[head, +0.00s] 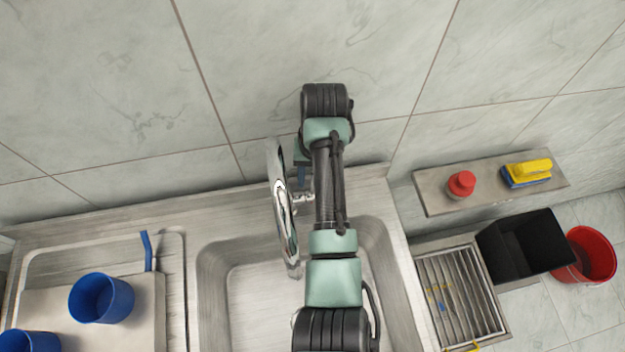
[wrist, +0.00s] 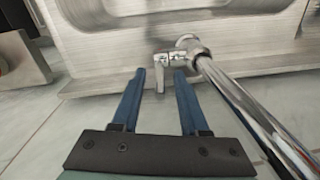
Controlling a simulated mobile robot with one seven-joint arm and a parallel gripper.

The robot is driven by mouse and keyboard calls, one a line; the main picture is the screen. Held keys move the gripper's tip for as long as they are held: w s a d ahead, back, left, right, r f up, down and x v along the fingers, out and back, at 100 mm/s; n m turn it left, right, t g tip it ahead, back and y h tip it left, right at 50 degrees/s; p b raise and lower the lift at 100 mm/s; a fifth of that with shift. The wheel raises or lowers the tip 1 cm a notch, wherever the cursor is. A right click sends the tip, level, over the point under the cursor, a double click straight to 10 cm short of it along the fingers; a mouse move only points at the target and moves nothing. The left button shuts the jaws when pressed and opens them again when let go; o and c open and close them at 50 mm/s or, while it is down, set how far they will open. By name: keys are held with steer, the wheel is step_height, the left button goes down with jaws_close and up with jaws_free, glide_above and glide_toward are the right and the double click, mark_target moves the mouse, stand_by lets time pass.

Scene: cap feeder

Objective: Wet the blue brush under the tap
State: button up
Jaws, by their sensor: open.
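The tap (head: 281,200) rises at the back of the sink, its curved metal spout over the basin; I see no water running. My gripper (wrist: 160,74) is open, its two blue fingers pointing at the tap's base. The tap's small lever (wrist: 162,68) shows between the fingertips; I cannot tell whether they touch it. In the head view my gripper (head: 301,172) is mostly hidden behind my arm and the spout. A bent blue handle (head: 147,250), apparently the brush, sticks up at the left drainboard, away from my gripper. Its lower end is hard to make out.
The sink basin (head: 240,290) looks empty where visible. Blue cups (head: 101,298) stand on the left board. On the right are a shelf (head: 430,193) with a red bottle (head: 461,185) and a yellow-and-blue item (head: 527,173), a metal rack (head: 455,285), a black bin (head: 520,245) and a red bucket (head: 590,255).

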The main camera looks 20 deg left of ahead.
steer(key=shift+f, duration=1.2)
jaws_close()
stand_by(0.6)
